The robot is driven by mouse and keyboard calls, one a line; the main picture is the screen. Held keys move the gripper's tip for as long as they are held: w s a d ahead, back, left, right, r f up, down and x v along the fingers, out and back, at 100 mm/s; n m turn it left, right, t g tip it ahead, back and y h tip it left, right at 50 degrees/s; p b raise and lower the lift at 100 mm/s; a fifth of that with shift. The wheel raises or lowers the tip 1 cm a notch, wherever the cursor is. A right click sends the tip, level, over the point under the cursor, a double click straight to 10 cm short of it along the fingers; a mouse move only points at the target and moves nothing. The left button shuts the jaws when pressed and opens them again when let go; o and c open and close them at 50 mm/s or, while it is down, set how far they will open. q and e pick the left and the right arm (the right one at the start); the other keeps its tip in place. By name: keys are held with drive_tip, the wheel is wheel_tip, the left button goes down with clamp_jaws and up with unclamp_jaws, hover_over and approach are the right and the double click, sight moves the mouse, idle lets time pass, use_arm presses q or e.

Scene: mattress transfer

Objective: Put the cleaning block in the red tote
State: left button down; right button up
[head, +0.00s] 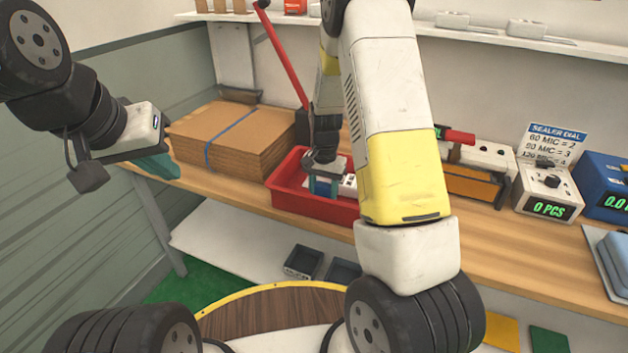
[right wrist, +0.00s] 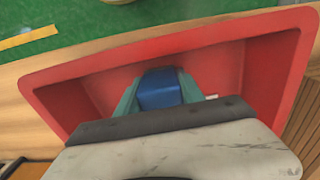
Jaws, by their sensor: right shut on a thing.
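The red tote (head: 300,204) stands on the wooden bench near its front edge, and its rim (right wrist: 200,38) fills much of the right wrist view. My right gripper (head: 324,187) points down inside the tote's walls. In the right wrist view its teal fingers (right wrist: 160,92) are shut on the blue cleaning block (right wrist: 160,88), one on each side. I cannot tell whether the block touches the tote floor. My left gripper (head: 156,167) is off to the left by the bench's left end, with its fingers partly hidden behind its own body.
A stack of brown cardboard (head: 235,140) with a blue strap lies left of the tote. A sealer with a red handle (head: 460,137), a dial box (head: 548,192) and a blue scale (head: 605,185) stand to the right. A shelf (head: 540,45) runs along the wall above.

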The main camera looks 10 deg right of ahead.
drive_tip(key=shift+f, duration=0.3)
drive_tip(key=o, duration=1.4)
drive_tip(key=shift+f, duration=0.15)
